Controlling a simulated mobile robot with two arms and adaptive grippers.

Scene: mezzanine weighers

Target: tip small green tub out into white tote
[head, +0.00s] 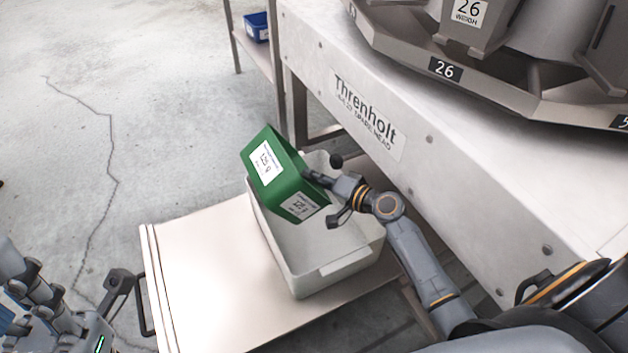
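The small green tub (279,182) is in the air over the white tote (330,270), steeply tilted, with white labels on its outer faces. Its inside and any contents are hidden from me. My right gripper (318,180) is shut on the tub's right edge. The tote stands on a pale table, and the part of its floor that shows looks bare; the tub hides the rest. My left gripper (85,292) is low at the left, away from the tub and tote. Its fingers do not show clearly enough to tell their opening.
The pale table (190,270) has free room left of the tote and a dark handle (145,305) at its left edge. A large grey machine (450,170) marked Threnholt stands close on the right. A blue bin (257,27) sits on a shelf behind. The left floor is clear.

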